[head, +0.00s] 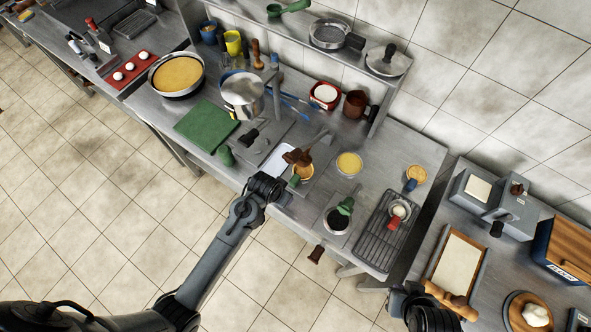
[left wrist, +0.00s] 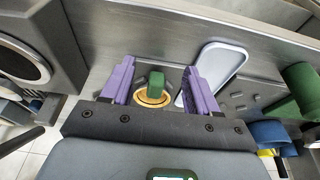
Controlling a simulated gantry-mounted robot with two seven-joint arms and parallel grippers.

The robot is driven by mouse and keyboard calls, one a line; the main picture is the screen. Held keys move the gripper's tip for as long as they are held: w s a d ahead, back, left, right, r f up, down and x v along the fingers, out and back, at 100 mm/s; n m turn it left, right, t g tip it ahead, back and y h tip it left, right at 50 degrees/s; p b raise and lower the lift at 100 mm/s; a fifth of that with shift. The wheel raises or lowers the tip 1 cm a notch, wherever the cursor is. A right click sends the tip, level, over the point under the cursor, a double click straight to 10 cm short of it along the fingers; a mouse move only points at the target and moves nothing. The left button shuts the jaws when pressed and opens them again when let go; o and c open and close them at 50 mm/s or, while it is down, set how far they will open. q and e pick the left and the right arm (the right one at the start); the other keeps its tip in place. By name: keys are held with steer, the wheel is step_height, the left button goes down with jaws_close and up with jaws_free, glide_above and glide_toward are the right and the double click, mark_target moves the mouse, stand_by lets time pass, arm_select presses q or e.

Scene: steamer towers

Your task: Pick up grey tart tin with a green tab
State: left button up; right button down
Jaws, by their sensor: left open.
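The small tart tin (left wrist: 153,98) shows in the left wrist view as a round rim with tan filling, its green tab (left wrist: 156,82) standing over it. My left gripper (left wrist: 157,76) is open, with one purple finger on each side of the tin and tab. I cannot tell whether either finger touches them. In the head view the tin (head: 304,171) sits on the steel counter just beyond my left wrist, its green tab toward me. A brown object (head: 297,157) partly overlaps it there. My right gripper's fingers do not show; only part of that arm appears at the bottom.
A white tray (left wrist: 217,72) lies close beside the tin. Nearby on the counter (head: 345,128) are a yellow-filled tin (head: 349,164), a dark-filled tin with a green handle (head: 337,219), a wire rack (head: 383,240) and a steel pot (head: 243,94).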

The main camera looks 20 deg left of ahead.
mark_target(293, 181)
arm_select(q)
steer(key=shift+t, duration=0.5)
steer(key=w, duration=0.2)
steer(key=w+d, duration=0.1)
steer(key=w, duration=0.1)
steer(key=w+b, duration=0.1)
steer(key=w, duration=0.1)
steer(key=shift+d+r, duration=0.15)
steer(key=shift+r, duration=0.15)
steer(key=shift+x, duration=2.75)
steer(key=shift+s, duration=0.15)
jaws_close()
